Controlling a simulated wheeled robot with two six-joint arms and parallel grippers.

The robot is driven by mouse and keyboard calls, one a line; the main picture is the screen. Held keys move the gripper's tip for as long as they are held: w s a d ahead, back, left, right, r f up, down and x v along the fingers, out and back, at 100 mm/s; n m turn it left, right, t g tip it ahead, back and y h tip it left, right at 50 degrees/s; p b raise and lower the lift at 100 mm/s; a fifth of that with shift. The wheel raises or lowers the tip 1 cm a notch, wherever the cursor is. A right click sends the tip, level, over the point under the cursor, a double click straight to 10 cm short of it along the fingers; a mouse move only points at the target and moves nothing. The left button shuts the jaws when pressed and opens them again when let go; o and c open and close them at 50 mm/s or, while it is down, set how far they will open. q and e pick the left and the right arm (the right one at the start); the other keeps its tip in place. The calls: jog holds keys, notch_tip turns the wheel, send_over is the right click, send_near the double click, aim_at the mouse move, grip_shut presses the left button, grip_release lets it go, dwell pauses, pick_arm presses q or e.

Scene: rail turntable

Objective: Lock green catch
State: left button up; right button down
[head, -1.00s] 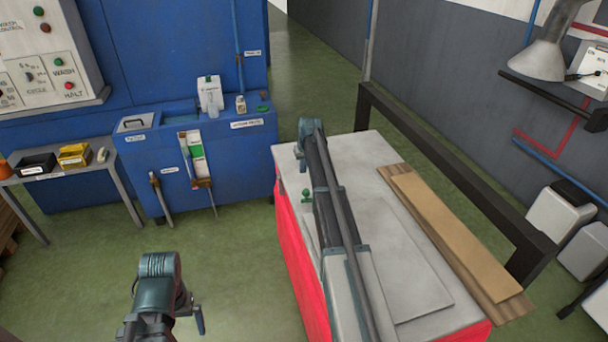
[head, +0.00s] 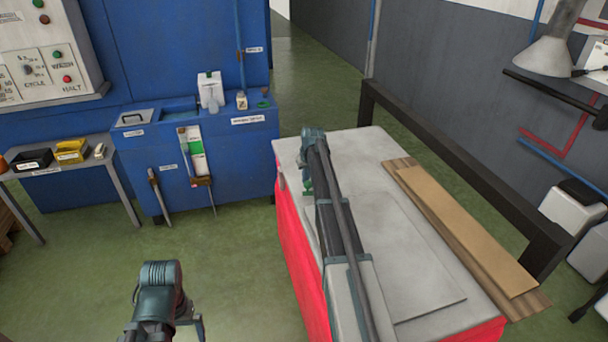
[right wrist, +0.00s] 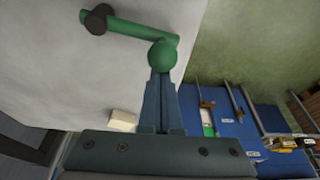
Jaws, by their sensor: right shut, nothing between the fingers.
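The green catch is a lever (right wrist: 130,30) with a round knob (right wrist: 163,55) at one end and a dark pivot (right wrist: 97,19) at the other. It lies on the pale grey top of the red-sided table. In the head view only a bit of the green catch (head: 307,191) shows beside my right arm. My right gripper (right wrist: 161,84) is shut and empty, its fingertips right at the knob; touching or just short of it, I cannot tell. My left arm (head: 158,295) hangs over the floor at lower left; its fingers are not clear.
The table top (head: 400,240) carries a flat panel and wooden boards (head: 465,230). A dark rail (head: 450,170) runs along its far right side. A blue machine (head: 235,150) and a side table (head: 75,160) stand at left. Green floor is clear between.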

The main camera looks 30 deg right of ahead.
aim_at(304, 194)
jog(key=shift+s+a+n, duration=0.2)
jog(key=shift+s+n, duration=0.15)
jog(key=shift+n, duration=0.15)
dwell(0.3)
jog(key=shift+s+a+n+y, duration=0.45)
jog(key=shift+s+n, duration=0.25)
jog(key=shift+n, duration=0.2)
jog(key=s+n, duration=0.1)
jog(key=s+n+y, duration=0.1)
jog(key=shift+a+n, duration=0.2)
jog(key=shift+n, duration=0.2)
jog(key=s+n+y, duration=0.1)
jog(key=s+n, duration=0.2)
jog(key=n, duration=0.1)
jog(key=shift+s+g, duration=0.15)
jog(key=shift+g, duration=0.25)
jog(key=s+n, duration=0.2)
jog(key=n, duration=0.1)
jog(key=shift+d+g+y, duration=0.3)
jog(key=shift+d+y, duration=0.05)
jog(key=shift+d, duration=0.05)
jog(key=n, duration=0.1)
jog(key=s+d+n, duration=0.1)
jog(key=shift+s+n+g, duration=0.3)
jog(key=shift+n+g, duration=0.1)
jog(key=shift+s+d+y, duration=0.3)
jog(key=shift+s+d, duration=0.15)
jog(key=shift+s, duration=0.05)
jog(key=shift+s+d, duration=0.65)
jog(key=shift+d, duration=0.3)
